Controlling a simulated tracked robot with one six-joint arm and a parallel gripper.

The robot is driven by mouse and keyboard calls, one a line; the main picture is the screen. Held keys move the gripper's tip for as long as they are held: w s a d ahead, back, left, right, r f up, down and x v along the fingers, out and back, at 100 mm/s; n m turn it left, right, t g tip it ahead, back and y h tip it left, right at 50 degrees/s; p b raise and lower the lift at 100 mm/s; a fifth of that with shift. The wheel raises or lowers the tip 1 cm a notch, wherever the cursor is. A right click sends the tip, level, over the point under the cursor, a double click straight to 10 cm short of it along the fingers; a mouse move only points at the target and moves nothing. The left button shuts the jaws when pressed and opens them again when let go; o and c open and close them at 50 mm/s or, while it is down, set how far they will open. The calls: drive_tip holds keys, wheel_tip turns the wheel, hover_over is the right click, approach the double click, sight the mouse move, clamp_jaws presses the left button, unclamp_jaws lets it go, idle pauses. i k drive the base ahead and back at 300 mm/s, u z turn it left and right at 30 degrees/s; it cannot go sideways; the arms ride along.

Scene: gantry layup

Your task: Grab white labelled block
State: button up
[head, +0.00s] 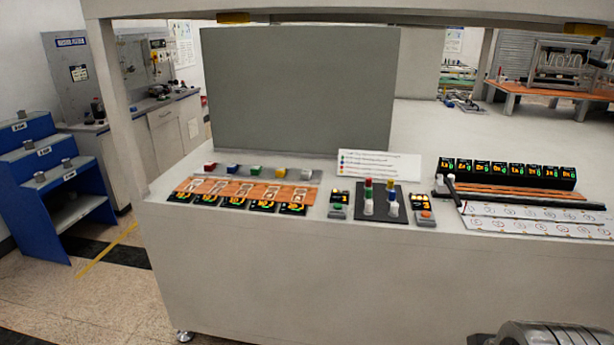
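A row of small coloured blocks sits on a grey strip (321,176) on the left part of the bench top. From left to right they are a red block (210,166), a blue block (232,168), a green block (256,171), a yellow block (282,173) and a pale, whitish block (306,174). The whitish block is at the right end of the row. It is too small to read any label on it. My gripper is not in view.
Orange plates and black number displays (249,207) lie in front of the blocks. A grey upright panel (303,88) stands behind them. A black tray (376,202) with coloured stacks is to the right. Blue steps (50,165) stand at the far left.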

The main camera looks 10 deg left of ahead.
sight(306, 174)
drive_tip(key=k, duration=1.3)
drive_tip(key=u, duration=0.35)
drive_tip(key=i, duration=0.55)
drive_tip(key=u, duration=0.9)
drive_tip(key=i, duration=0.7)
drive_tip(key=u, duration=0.35)
drive_tip(key=i, duration=1.8)
drive_tip(key=z, duration=0.5)
